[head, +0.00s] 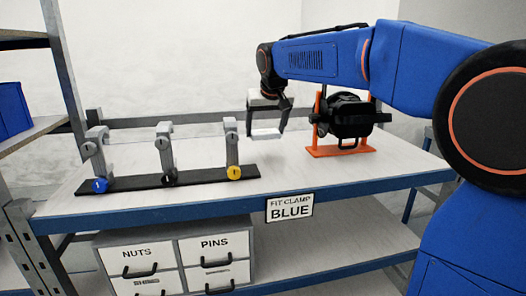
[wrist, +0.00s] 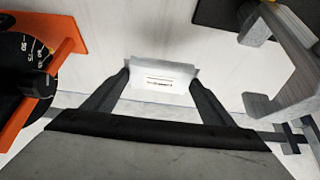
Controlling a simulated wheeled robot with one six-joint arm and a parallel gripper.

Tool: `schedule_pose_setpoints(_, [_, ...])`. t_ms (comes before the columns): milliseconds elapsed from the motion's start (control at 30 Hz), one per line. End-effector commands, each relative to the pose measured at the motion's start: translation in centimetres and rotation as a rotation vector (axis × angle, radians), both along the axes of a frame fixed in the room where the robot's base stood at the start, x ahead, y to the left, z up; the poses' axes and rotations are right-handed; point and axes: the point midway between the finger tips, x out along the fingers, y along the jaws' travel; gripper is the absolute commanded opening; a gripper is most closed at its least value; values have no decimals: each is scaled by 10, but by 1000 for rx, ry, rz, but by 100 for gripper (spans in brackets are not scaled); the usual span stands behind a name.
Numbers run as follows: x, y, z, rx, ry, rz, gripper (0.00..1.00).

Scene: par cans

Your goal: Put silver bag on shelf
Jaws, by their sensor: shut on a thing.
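My gripper (head: 265,130) is over the middle of the workbench, fingers pointing down. It is shut on a small silver-white bag (head: 265,135), held between the two fingertips. In the wrist view the bag (wrist: 160,80) lies between the dark fingers and shows a small printed label. I cannot tell for sure whether its underside touches the bench top. A grey shelf unit (head: 40,130) stands at the left edge of the head view, only partly in view, with a blue bin (head: 12,110) on it.
A black bar with several grey clamps (head: 165,178) stands left of my gripper. An orange stand (head: 340,152) with a black device is close on the right. The workbench (head: 150,208) carries a "FIT CLAMP BLUE" sign (head: 290,207). Drawers (head: 175,262) marked NUTS and PINS stand below.

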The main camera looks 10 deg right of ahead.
Motion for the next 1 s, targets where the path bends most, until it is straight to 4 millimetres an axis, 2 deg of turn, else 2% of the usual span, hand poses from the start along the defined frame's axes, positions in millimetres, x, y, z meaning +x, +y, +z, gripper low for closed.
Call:
schedule_pose_setpoints(100, [-1, 0, -21, -1, 2, 0, 54])
schedule_pose_setpoints(433, [0, 0, -46, 0, 1, 0, 54])
schedule_pose_setpoints(667, [0, 0, -75, 0, 1, 0, 54])
schedule_pose_setpoints(1000, [0, 0, -79, 0, 0, 0, 54])
